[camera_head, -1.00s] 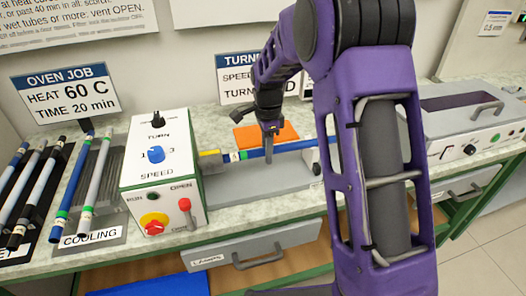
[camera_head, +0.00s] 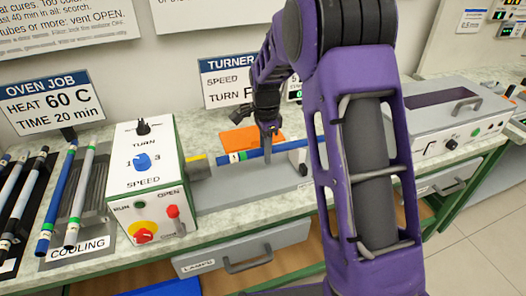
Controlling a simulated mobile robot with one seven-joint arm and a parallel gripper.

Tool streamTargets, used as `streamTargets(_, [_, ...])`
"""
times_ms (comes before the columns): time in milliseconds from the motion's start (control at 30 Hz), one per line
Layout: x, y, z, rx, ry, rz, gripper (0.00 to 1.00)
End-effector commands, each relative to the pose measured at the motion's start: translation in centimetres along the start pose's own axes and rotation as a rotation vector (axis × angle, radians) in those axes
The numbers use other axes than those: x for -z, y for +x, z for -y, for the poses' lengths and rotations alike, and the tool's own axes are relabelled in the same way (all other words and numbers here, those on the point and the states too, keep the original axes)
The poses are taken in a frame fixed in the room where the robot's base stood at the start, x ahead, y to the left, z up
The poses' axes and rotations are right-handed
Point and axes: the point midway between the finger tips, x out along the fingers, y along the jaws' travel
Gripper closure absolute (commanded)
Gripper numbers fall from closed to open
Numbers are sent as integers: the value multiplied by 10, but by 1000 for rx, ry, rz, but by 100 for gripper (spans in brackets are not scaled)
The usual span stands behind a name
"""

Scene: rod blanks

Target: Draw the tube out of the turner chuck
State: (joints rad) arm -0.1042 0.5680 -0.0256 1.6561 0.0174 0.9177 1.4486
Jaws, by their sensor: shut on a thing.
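The turner is a white and green box (camera_head: 150,185) with a blue speed knob, a red lever and a yellow-ringed red button. Its chuck (camera_head: 200,168) is on the box's right side, with some yellow showing beside it. The blue tube (camera_head: 240,155) lies level over the turner's grey bed, its green and white banded end towards the chuck.
An orange pad (camera_head: 238,138) lies behind the tube. A cooling rack (camera_head: 90,205) with tubes and a dark rack (camera_head: 22,200) stand at left. A grey oven-like box (camera_head: 440,115) stands at right. My arm hides part of the bench.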

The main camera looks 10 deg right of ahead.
Motion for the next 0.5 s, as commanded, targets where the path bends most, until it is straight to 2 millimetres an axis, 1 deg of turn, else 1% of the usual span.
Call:
streamTargets(267, [0,-1,0,0,0,0,100])
streamTargets(367, [0,-5,0,1,0,0,100])
streamTargets(500, [0,-15,0,1,-1,0,100])
